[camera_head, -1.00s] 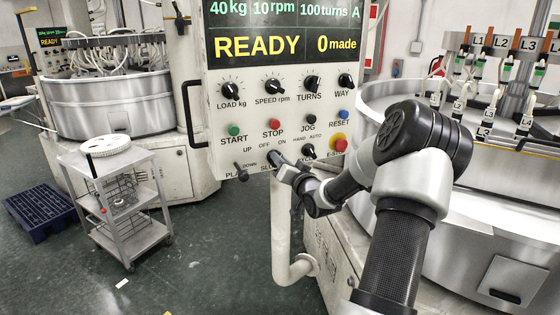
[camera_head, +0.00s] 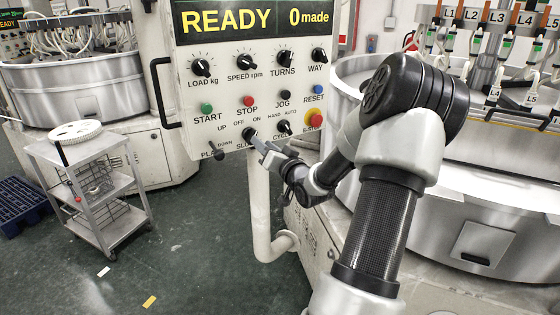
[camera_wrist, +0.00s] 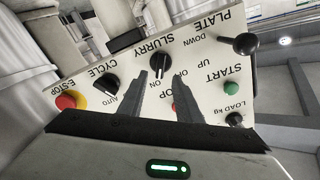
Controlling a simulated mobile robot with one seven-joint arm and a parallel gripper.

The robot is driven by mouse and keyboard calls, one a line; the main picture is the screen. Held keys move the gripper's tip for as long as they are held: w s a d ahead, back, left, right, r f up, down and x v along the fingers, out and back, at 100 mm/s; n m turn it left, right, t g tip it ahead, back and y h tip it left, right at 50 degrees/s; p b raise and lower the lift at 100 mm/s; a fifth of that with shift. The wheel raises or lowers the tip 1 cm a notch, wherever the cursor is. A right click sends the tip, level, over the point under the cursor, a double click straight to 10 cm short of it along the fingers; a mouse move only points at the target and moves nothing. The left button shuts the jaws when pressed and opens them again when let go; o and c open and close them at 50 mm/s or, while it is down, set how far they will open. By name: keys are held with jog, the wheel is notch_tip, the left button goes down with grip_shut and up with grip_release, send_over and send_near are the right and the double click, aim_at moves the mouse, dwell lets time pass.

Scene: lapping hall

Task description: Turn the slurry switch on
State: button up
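The slurry switch (camera_wrist: 163,66) is a black rotary knob on the pale control panel. In the wrist view the panel is upside down, with the OFF and ON labels partly hidden beside the knob. In the head view the switch (camera_head: 249,134) sits low on the panel, just left of my gripper (camera_head: 264,145). My gripper (camera_wrist: 161,80) is open, its two dark fingers either side of the knob in the wrist view. I cannot tell whether they touch it, nor exactly where its pointer stands.
The plate lever (camera_wrist: 240,44) and cycle knob (camera_wrist: 106,83) flank the switch. The red E-stop (camera_head: 316,121) is near my wrist, and START (camera_head: 207,107) and STOP (camera_head: 248,101) are above. A white pipe (camera_head: 260,205) runs below the panel. A grey cart (camera_head: 95,190) stands left.

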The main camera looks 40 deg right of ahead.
jog(key=v, duration=1.1)
jog(key=shift+s, duration=0.1)
